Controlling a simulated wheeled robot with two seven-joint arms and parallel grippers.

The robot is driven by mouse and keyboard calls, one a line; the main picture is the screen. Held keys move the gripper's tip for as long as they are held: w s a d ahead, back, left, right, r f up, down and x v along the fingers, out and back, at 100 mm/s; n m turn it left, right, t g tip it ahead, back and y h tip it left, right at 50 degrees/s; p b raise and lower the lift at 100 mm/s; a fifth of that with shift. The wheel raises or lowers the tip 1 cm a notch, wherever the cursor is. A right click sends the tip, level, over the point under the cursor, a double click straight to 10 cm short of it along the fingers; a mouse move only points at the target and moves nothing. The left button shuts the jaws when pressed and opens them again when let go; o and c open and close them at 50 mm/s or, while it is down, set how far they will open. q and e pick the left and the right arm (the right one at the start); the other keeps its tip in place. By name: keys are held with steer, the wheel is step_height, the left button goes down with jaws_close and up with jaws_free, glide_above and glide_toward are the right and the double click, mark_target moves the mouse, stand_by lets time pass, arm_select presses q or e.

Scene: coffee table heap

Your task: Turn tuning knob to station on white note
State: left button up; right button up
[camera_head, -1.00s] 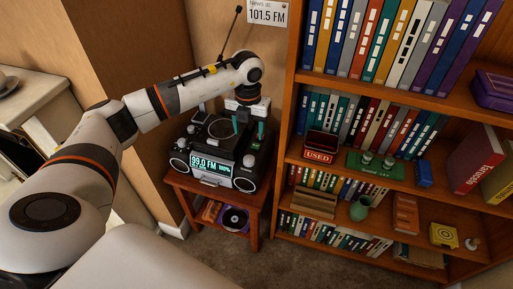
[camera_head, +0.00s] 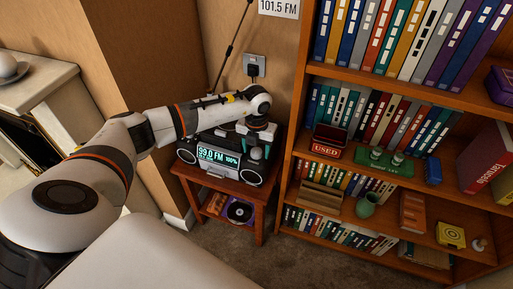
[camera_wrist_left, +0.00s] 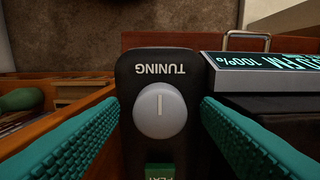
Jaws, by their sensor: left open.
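The radio (camera_head: 188,156) stands on a small wooden side table, and its lit display (camera_head: 218,157) reads 99.0 FM and 100%. The tuning knob (camera_wrist_left: 160,111) is round and light grey, under the word TUNING, with its white pointer mark in line with the panel's length. My left gripper (camera_wrist_left: 160,104) is open, with one teal finger on each side of the knob and a visible gap to each. In the head view my left gripper (camera_head: 257,150) is over the radio's right end. The white note (camera_head: 279,7) on the wall reads 101.5 FM; its top is cut off.
A bookcase (camera_head: 294,167) with binders and small items stands close to the right of the radio. A wall socket (camera_head: 254,65) with a plug and the antenna (camera_head: 231,50) are behind it. Carpet (camera_head: 290,262) is clear in front.

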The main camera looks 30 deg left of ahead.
arm_select(q)
steer(key=c, duration=1)
arm_select(e)
steer(key=shift+s, duration=0.2)
steer(key=shift+f, duration=0.1)
arm_select(q)
steer(key=shift+m, duration=1)
steer(key=m+b, duration=0.1)
steer(key=m, duration=0.5)
steer(key=shift+m+b, duration=0.4)
steer(key=shift+m, duration=0.4)
arm_select(e)
steer(key=shift+w+a+r, duration=0.1)
steer(key=shift+w+r, duration=0.4)
steer(key=shift+r, duration=0.3)
steer(key=shift+w+a+r, duration=0.1)
steer(key=shift+w+r, duration=0.45)
steer(key=shift+r, duration=0.25)
steer(key=shift+w+a+r, duration=0.1)
steer(key=shift+w+r, duration=0.4)
steer(key=shift+r, duration=0.3)
steer(key=shift+d, duration=0.1)
